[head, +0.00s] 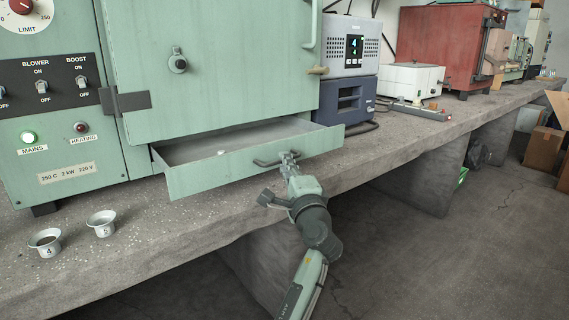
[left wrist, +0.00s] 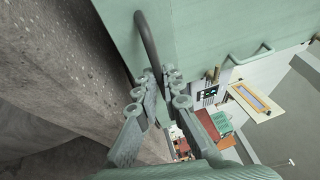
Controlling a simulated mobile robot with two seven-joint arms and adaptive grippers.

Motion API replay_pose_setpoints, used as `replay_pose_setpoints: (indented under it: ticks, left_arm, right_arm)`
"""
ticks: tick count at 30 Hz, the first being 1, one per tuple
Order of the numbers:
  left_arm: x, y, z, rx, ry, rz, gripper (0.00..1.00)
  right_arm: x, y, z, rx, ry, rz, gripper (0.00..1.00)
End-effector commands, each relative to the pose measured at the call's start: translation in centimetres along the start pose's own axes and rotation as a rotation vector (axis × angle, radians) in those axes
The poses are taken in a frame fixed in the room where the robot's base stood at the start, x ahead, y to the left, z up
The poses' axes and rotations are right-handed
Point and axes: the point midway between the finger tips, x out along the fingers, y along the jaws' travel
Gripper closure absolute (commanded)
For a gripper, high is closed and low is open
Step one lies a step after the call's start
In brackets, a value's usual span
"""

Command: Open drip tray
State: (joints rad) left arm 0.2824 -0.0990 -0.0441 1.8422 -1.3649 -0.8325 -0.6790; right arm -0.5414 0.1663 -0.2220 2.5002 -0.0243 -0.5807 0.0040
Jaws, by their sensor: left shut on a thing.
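The drip tray (head: 245,163) is a shallow green drawer under the door of the green oven. It is pulled out over the bench, and its grey inside shows with a small pale bit in it. Its dark bar handle (head: 268,162) is on the front face. My left gripper (head: 287,158) is shut on the handle at its right part. In the left wrist view the handle (left wrist: 148,45) runs down between the fingers of my left gripper (left wrist: 158,85). My right gripper is not in view.
The green oven (head: 210,70) has its door closed above the tray. Two small metal cups, numbered 4 (head: 45,241) and 5 (head: 102,222), stand on the concrete bench (head: 150,235) in front. A blue-grey device (head: 350,98) stands right of the oven. The floor before the bench is clear.

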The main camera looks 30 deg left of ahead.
Motion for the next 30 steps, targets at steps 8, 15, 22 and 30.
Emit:
replay_pose_setpoints:
  ticks: [8,15,22,30]
  left_arm:
    - [0.0,0.0,-0.1,0.0,0.002,0.0,0.71]
    - [0.0,0.0,0.0,0.0,0.001,0.0,0.71]
    - [0.1,0.0,0.0,0.0,0.0,0.0,0.71]
    - [2.9,0.4,1.3,0.003,-0.003,-0.002,0.71]
  right_arm:
    - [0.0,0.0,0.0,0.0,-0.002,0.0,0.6]
    - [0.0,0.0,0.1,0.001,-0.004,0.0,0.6]
    - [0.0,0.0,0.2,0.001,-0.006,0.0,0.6]
    - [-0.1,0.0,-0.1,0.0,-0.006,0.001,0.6]
